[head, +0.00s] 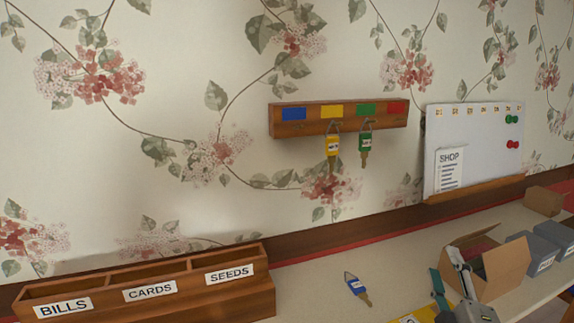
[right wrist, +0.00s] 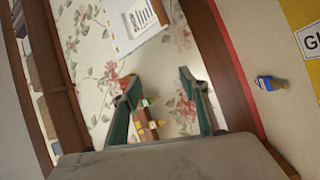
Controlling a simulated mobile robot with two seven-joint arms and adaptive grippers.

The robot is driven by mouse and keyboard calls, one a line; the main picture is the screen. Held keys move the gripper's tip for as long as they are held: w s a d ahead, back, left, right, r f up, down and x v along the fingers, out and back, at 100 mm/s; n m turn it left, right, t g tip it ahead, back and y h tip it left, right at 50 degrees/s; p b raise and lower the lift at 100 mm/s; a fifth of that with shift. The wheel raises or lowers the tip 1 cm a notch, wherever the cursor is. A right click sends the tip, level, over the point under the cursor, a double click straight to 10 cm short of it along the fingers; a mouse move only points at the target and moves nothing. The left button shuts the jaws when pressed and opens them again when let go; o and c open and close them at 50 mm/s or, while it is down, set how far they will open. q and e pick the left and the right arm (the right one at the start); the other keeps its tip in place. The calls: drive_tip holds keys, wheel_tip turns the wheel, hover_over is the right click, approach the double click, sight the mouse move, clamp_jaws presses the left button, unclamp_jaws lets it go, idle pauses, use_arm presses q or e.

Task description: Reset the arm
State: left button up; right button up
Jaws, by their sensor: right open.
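My right gripper (head: 447,272) is low at the right of the head view, in front of an open cardboard box. Its teal fingers also show in the right wrist view (right wrist: 158,85), spread apart with nothing held between them. The wooden key rack (head: 340,128) is on the wall, with blue, yellow, green and red patches. A yellow-tagged key (head: 332,147) and a green-tagged key (head: 364,142) hang from it. A blue-tagged key (head: 356,286) lies on the counter, left of my right gripper; it also shows in the right wrist view (right wrist: 270,83). My left gripper is out of view.
A wooden sorter (head: 200,296) labelled BILLS, CARDS and SEEDS stands at lower left. The cardboard box (head: 505,270) and grey bins (head: 545,252) crowd the right. A whiteboard (head: 480,140) hangs above. The counter (head: 315,285) is clear around the blue key.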

drive_tip(key=s+d+f+m+g, duration=0.25)
drive_tip(key=s+f+g, duration=0.35)
drive_tip(key=s+f, duration=0.65)
drive_tip(key=s+d+f+m+g, duration=0.1)
drive_tip(key=s+f+m+g, duration=0.35)
drive_tip(key=s+f, duration=0.75)
drive_tip(key=w+a+f+m+t+y+p, duration=0.1)
drive_tip(key=a+f+y, duration=0.5)
drive_tip(key=a+f, duration=0.7)
drive_tip(key=w+a+t, duration=0.1)
drive_tip(key=a, duration=0.2)
drive_tip(key=shift+a+f, duration=0.15)
drive_tip(key=shift+a, duration=0.15)
drive_tip(key=shift+w, duration=0.1)
drive_tip(key=shift+d, duration=0.1)
